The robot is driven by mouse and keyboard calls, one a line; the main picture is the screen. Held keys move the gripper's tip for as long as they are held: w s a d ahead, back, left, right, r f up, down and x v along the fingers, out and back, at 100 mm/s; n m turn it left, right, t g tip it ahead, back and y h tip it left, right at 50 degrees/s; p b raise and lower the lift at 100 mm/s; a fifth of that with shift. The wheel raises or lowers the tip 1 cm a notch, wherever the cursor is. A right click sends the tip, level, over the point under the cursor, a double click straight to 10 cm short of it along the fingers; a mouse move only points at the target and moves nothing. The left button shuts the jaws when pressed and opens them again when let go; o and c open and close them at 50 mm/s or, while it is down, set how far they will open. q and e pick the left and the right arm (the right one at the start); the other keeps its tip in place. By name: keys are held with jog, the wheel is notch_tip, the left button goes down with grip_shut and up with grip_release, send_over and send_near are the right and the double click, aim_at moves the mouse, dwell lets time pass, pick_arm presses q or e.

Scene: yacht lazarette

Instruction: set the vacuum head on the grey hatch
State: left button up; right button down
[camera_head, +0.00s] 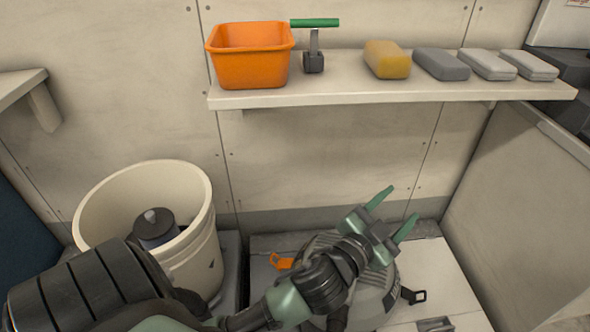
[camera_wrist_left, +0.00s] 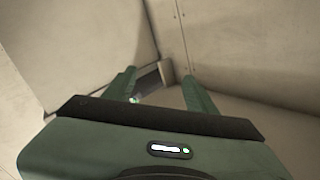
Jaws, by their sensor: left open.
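A round grey ribbed thing, which looks like the vacuum head (camera_head: 381,289), sits low in the middle of the head view, mostly hidden behind my left arm and gripper. An orange latch (camera_head: 281,262) shows at its left and a black latch (camera_head: 413,296) at its right. The pale grey flat panel (camera_head: 440,262) beside and under it may be the grey hatch; I cannot tell for certain. My left gripper (camera_head: 396,206) is open and empty above the round thing, fingers pointing up and right. It also shows in the wrist view (camera_wrist_left: 160,84). My right gripper is not in view.
A cream bucket (camera_head: 197,247) with a dark cylinder (camera_head: 155,229) inside stands at left. A wall shelf (camera_head: 340,91) holds an orange tub (camera_head: 252,68), a green-handled tool (camera_head: 314,43), a yellow sponge (camera_head: 387,60) and several grey blocks (camera_head: 441,64). A panel (camera_head: 530,200) bounds the right.

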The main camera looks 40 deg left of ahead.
pick_arm(q)
jog(key=s+a+f+n+g+y, duration=0.1)
jog(key=s+a+f+n+g, duration=0.1)
jog(key=s+f+g, duration=0.35)
jog(key=s+a+f+n+g+y, duration=0.1)
jog(key=s+a+f+n+g, duration=0.15)
jog(key=s+f, duration=0.5)
jog(key=s+d+f+g+h, duration=0.1)
jog(key=s+f+g, duration=0.5)
jog(key=s, duration=0.7)
notch_tip(320, 180, down, 2)
jog(key=shift+f+m, duration=0.1)
jog(key=shift+m, duration=0.35)
jog(key=shift+s, duration=0.1)
